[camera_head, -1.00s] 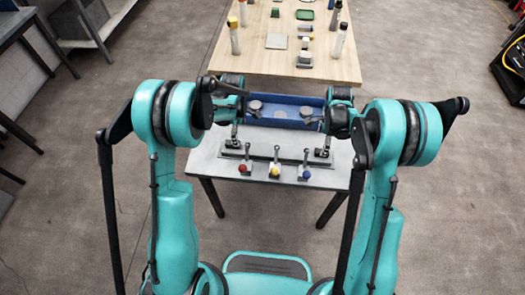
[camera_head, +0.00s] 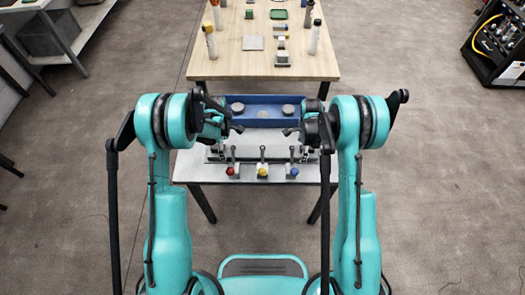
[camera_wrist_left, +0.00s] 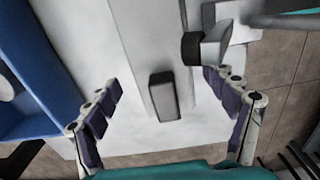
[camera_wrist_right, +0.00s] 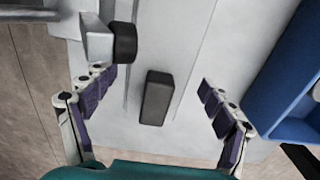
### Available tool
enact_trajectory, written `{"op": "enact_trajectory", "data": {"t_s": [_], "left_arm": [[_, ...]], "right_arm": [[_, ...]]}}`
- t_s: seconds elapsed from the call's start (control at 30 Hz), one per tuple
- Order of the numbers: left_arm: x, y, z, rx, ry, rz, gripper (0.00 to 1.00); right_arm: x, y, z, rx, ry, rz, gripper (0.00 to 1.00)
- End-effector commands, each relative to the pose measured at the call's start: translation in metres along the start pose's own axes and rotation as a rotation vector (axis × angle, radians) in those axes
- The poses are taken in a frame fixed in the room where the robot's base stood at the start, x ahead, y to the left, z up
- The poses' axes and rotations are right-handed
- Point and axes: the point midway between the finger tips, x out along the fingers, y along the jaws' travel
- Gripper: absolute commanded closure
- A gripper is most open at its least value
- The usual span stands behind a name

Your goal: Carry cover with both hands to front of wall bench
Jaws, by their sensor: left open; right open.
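A long flat pale plate (camera_head: 262,153), which I take to be the cover, lies on the grey bench (camera_head: 190,165). A dark upright block, its handle, shows near each end: the left handle in the left wrist view (camera_wrist_left: 164,96) and the right handle in the right wrist view (camera_wrist_right: 156,97). My left gripper (camera_wrist_left: 162,82) is open, its fingers on either side of the left handle and apart from it. My right gripper (camera_wrist_right: 150,84) is open around the right handle in the same way. In the head view my wrists partly hide both plate ends.
A blue tray (camera_head: 262,122) with round grey discs stands behind the plate. Red (camera_head: 231,171), yellow (camera_head: 262,171) and blue (camera_head: 292,171) knobs line the front edge. A wooden table (camera_head: 225,70) with small items stands behind.

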Motion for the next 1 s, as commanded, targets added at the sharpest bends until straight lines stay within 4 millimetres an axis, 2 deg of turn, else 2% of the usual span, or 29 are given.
{"op": "enact_trajectory", "data": {"t_s": [0.2, 0.47, 0.7, 0.77, 1.0], "left_arm": [[0.0134, -0.0001, 0.0, 0.0, 0.0, 0.0, 0.16], [0.0137, -0.0002, 0.0, 0.0, 0.0, 0.0, 0.16], [0.0138, -0.0002, 0.0, 0.0, 0.0, 0.0, 0.79], [0.0139, -0.0002, 0.0, 0.0, 0.0, 0.0, 0.92], [0.0137, -0.0002, 0.0001, 0.0, 0.0, 0.0, 0.92]], "right_arm": [[0.0132, 0.0002, -0.0001, 0.0, 0.0, 0.0, 0.16], [0.0136, 0.0003, -0.0001, 0.0, 0.0, 0.0, 0.16], [0.0135, 0.0003, -0.0001, 0.0, 0.0, 0.0, 0.79], [0.0135, 0.0003, -0.0001, 0.0, 0.0, 0.0, 0.92], [0.0128, 0.0004, -0.0001, -0.001, 0.0, 0.001, 0.93]]}}
